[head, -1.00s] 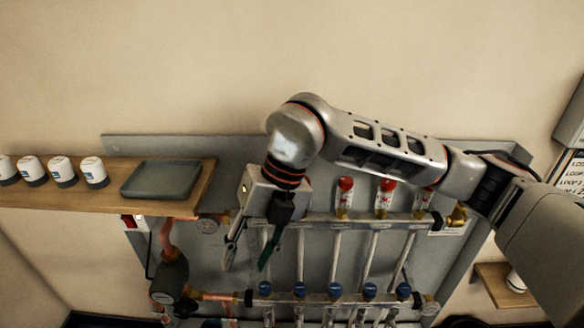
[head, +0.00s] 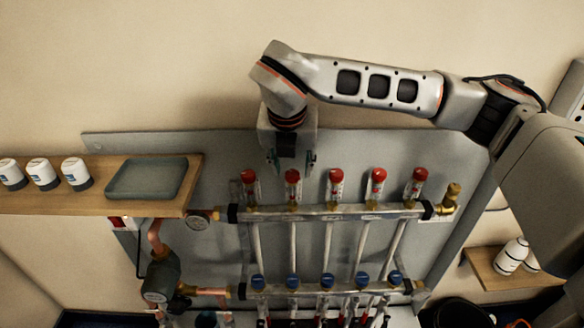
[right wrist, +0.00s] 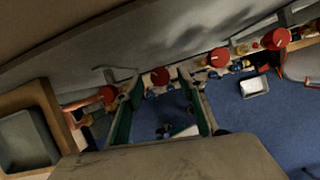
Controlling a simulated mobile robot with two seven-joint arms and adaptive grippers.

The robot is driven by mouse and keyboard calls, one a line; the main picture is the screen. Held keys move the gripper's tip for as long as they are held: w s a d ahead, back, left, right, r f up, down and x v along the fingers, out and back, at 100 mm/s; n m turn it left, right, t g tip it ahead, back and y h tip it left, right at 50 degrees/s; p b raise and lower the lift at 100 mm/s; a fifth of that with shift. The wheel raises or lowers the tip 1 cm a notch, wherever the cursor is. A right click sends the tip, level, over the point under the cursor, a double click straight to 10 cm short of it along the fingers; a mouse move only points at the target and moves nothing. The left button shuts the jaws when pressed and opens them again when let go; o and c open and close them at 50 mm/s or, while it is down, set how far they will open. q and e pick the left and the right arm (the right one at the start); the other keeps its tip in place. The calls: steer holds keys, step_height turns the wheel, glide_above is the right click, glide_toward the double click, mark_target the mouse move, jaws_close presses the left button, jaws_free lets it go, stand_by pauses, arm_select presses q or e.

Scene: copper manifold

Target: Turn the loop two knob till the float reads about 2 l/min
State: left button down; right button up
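A row of several clear flow meters with red knobs stands on the upper manifold bar (head: 313,213). The second red knob from the left (head: 292,175), apparently loop two, is directly below my right gripper (head: 291,161). In the right wrist view the right gripper (right wrist: 160,82) is open, its green-padded fingers apart. A red knob (right wrist: 160,76) shows between the fingertips, with no clear contact. Another red knob (right wrist: 107,93) is just left of the left finger. The float readings are too small to read. My left gripper is not in view.
Neighbouring red knobs (head: 335,174) stand close by. Blue caps (head: 327,280) line the lower bar. A wooden shelf (head: 60,204) at left holds a grey tray (head: 147,178) and white-and-dark caps (head: 43,174). White bottles (head: 511,256) stand on the right shelf. The wall above is clear.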

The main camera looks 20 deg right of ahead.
steer(key=shift+x, duration=0.8)
steer(key=c, duration=1.1)
